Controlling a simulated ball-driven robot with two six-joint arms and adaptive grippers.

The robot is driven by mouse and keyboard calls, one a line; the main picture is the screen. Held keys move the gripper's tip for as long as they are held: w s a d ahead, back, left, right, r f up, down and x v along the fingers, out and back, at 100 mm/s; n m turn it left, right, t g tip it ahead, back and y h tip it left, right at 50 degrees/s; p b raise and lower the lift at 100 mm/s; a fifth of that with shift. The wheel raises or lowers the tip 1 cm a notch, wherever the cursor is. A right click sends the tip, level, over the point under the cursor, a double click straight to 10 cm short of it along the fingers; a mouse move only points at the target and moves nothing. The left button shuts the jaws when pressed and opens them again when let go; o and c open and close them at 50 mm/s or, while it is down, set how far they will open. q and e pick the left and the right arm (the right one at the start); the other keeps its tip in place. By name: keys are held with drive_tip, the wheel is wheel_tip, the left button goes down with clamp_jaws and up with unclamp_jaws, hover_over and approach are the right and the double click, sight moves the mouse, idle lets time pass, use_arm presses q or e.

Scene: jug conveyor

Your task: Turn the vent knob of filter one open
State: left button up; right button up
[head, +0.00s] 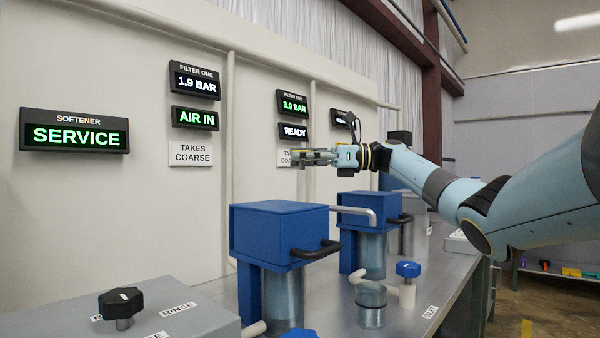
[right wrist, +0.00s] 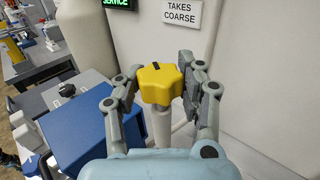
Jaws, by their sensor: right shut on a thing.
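In the right wrist view a yellow lobed knob (right wrist: 160,84) with a black mark on top sits on a pale upright pipe (right wrist: 161,128). My right gripper (right wrist: 163,75) has its fingers on both sides of the knob and is shut on it. In the head view my right gripper (head: 305,157) reaches in from the right, in front of the panel; the knob is hardly visible there. The filter one display (head: 195,81) reads 1.9 BAR, and the display below it (head: 195,118) reads AIR IN. My left gripper is not in view.
Blue-topped filter housings (head: 278,232) stand on the grey bench below my right arm. A blue knob (head: 408,269) is on a pale pipe at the right. A black knob (head: 121,301) sits on a grey box at the front left. The softener display (head: 75,135) reads SERVICE.

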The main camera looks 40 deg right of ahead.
drive_tip(key=shift+f+n+g+y+b, duration=0.1)
drive_tip(key=shift+n+g+y+b, duration=0.25)
drive_tip(key=shift+n+g+y, duration=0.2)
drive_tip(key=shift+g, duration=0.35)
drive_tip(key=o, duration=1.2)
drive_tip(key=shift+s+d, duration=0.15)
drive_tip(key=shift+s, duration=0.05)
drive_tip(key=shift+o, duration=0.3)
drive_tip(key=shift+w, duration=0.1)
